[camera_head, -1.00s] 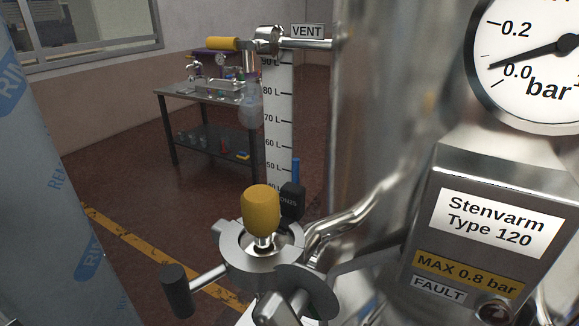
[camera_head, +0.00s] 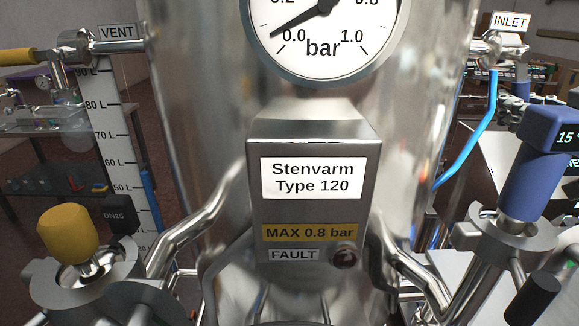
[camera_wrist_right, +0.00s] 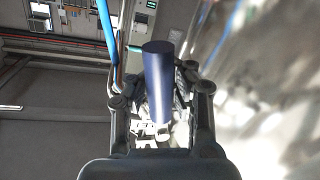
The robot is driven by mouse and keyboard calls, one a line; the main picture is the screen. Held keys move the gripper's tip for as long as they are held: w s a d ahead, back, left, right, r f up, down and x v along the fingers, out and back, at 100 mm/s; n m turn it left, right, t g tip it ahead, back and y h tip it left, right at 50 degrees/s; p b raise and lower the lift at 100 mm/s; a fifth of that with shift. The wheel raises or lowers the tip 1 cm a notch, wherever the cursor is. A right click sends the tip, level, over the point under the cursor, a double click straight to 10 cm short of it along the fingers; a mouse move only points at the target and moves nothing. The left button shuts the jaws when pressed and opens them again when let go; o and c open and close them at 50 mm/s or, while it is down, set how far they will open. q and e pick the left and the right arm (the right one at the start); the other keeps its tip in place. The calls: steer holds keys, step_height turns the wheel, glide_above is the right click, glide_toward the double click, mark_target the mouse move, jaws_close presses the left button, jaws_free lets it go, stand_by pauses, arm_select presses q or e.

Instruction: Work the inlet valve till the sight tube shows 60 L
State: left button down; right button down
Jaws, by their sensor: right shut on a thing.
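The inlet valve (camera_head: 488,48) sits on a steel stub under the INLET label at the upper right. A blue hose (camera_head: 470,145) hangs below it. The sight tube (camera_head: 148,195) stands at the left beside its litre scale (camera_head: 108,130); its blue column tops out between the 50 L and 60 L marks. In the right wrist view, my right gripper (camera_wrist_right: 160,98) is shut on a dark blue handle (camera_wrist_right: 157,72), which looks like the inlet valve's. In the head view this hold is small and partly hidden at the right. My left gripper is not in view.
The vent valve (camera_head: 75,47) with a yellow handle is at upper left. The gauge (camera_head: 325,30) needle points near 0.0 bar. The fault lamp (camera_head: 345,256) looks dark. A yellow knob (camera_head: 68,234) and a blue sensor (camera_head: 530,185) stand on clamped fittings in front.

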mark_target(506, 36)
steer(key=shift+s+a+f+m+t, duration=0.15)
steer(key=shift+a+f+m, duration=0.1)
steer(key=shift+a+m, duration=0.45)
steer(key=shift+w+a+f+m+t, duration=0.15)
steer(key=shift+a+f+m, duration=0.15)
steer(key=shift+m, duration=0.7)
steer(key=shift+s, duration=0.1)
steer(key=c, duration=1.7)
jaws_free()
steer(key=shift+s+r, duration=0.1)
steer(key=shift+s, duration=0.05)
steer(key=o, duration=0.5)
steer(key=shift+s+d+r, duration=0.15)
steer(key=shift+s+r, duration=0.15)
steer(key=shift+s, duration=0.1)
steer(key=shift+c, duration=0.2)
steer(key=shift+o, duration=0.7)
steer(key=shift+w, duration=0.1)
steer(key=r, duration=1)
steer(key=shift+w, duration=0.25)
